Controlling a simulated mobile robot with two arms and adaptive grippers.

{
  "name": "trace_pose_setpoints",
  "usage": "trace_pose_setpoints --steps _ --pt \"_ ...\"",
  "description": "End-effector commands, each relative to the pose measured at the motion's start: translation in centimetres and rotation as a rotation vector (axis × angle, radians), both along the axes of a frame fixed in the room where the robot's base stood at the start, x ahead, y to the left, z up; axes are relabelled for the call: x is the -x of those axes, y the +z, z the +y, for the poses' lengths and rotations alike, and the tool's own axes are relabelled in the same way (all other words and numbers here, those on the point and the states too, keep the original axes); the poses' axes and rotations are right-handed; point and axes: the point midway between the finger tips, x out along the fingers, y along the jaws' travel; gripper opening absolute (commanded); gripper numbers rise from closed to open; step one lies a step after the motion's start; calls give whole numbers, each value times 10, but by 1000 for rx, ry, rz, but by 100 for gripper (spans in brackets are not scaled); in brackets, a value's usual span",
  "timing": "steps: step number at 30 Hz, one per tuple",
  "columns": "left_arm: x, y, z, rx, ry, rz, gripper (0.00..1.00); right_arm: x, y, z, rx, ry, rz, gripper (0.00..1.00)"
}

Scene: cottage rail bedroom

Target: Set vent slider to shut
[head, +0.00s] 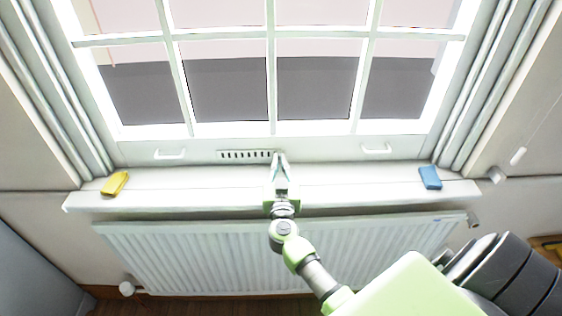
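The slotted vent (246,155) sits in the bottom rail of the window frame, with a row of dark slots showing. I cannot make out its slider knob. My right gripper (279,156) reaches over the sill, its fingertips at the right end of the vent. The fingers run close together toward the tips. I cannot tell whether they are shut, touch the vent or have hold of a knob, which they may hide. My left gripper is not in view.
A yellow object (115,184) lies on the left of the sill (200,192), a blue one (430,177) on the right. White handles (170,155) (376,149) flank the vent. A radiator (190,255) stands below. The sill beside my gripper is clear.

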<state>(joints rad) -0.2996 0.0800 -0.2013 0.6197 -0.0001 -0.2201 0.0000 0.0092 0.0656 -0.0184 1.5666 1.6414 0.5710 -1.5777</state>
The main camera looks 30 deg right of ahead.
Motion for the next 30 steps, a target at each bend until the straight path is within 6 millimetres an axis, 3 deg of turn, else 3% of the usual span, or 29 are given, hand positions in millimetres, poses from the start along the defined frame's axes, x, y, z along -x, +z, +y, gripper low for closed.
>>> trace_pose_setpoints --steps 6,15,17,18,30 --pt "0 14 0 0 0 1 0 -14 1 24 -3 5 3 0" --pt "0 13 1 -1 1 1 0 -15 -1 28 -3 9 1 0" --pt "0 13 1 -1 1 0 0 -15 -1 28 -3 9 1 20" --pt "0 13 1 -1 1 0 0 -15 -1 27 -3 9 1 22" --pt "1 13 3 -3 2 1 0 -9 -1 29 -3 5 2 22"
